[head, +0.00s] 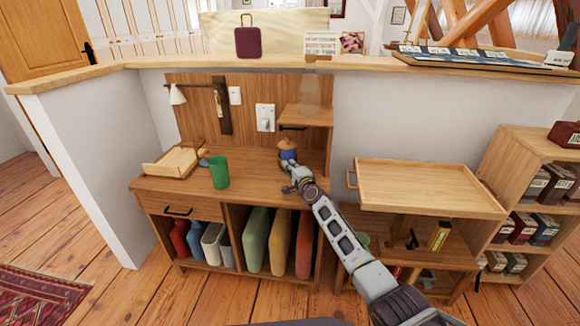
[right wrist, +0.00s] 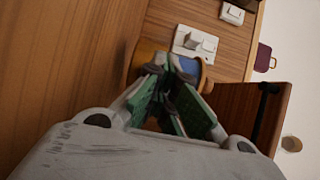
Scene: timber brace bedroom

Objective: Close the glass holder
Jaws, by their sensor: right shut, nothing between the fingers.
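A small blue container with a wooden, knobbed top (head: 287,146) stands on the wooden desk; I cannot tell whether it is the glass holder. My right gripper (head: 294,184) is shut and empty, just in front of this container and low over the desk. In the right wrist view, the green-padded fingers (right wrist: 168,80) meet at their tips, and the blue container (right wrist: 188,66) shows just beyond them, partly hidden. I cannot tell whether they touch it. My left gripper is out of view.
A green cup (head: 219,172) and a wooden tray (head: 172,162) stand to the left on the desk. A small wooden shelf unit with a dark handle (head: 305,116) is behind at the right. A handled wooden tray-like top (head: 425,187) lies to the right.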

